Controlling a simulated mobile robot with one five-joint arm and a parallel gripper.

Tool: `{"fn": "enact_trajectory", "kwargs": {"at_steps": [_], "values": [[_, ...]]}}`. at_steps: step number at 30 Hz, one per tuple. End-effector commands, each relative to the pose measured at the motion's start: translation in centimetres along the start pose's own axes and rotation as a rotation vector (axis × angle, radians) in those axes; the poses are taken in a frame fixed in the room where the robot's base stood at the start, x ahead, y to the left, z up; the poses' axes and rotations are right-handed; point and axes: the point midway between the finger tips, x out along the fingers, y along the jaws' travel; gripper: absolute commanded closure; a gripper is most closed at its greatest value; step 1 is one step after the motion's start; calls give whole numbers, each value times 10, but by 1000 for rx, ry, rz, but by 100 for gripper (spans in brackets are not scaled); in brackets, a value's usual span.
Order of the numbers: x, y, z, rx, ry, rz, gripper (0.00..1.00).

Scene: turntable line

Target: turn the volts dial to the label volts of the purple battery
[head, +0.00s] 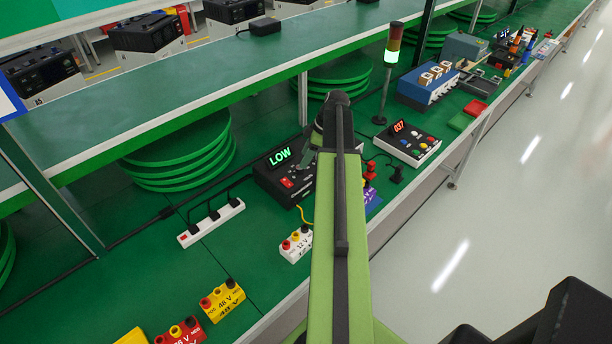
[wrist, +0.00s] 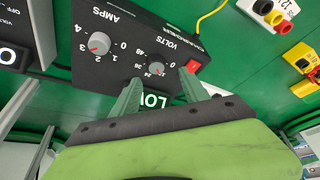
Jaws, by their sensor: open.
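The black power supply (head: 270,178) shows a green LOW display in the head view. In the wrist view its panel (wrist: 120,62) carries the grey volts dial (wrist: 156,69) with a printed scale around it; its exact pointer setting is too small to tell. My gripper (wrist: 160,79) is open, with one green finger on each side of the volts dial; I cannot tell whether they touch it. My gripper also shows beside the supply in the head view (head: 307,158). The purple battery (head: 373,198) is mostly hidden behind my arm, and its label is not clearly readable.
The amps dial (wrist: 99,43) and the red switch (wrist: 192,65) are near the volts dial. A white 12 V battery (head: 296,246), yellow 48 V battery (head: 222,299) and red battery (head: 180,332) stand at the front. A power strip (head: 211,223) lies left; a signal lamp (head: 392,50) stands behind.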

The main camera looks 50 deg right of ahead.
Motion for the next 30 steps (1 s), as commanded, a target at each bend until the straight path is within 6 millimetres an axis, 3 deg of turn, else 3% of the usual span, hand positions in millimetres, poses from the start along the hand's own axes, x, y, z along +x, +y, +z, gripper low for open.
{"fn": "enact_trajectory", "kwargs": {"at_steps": [1,6,17,30], "values": [[21,1,7,4,0,1,47],[47,4,13,14,0,5,47],[50,5,15,21,0,8,47],[50,6,15,21,0,8,100]]}}
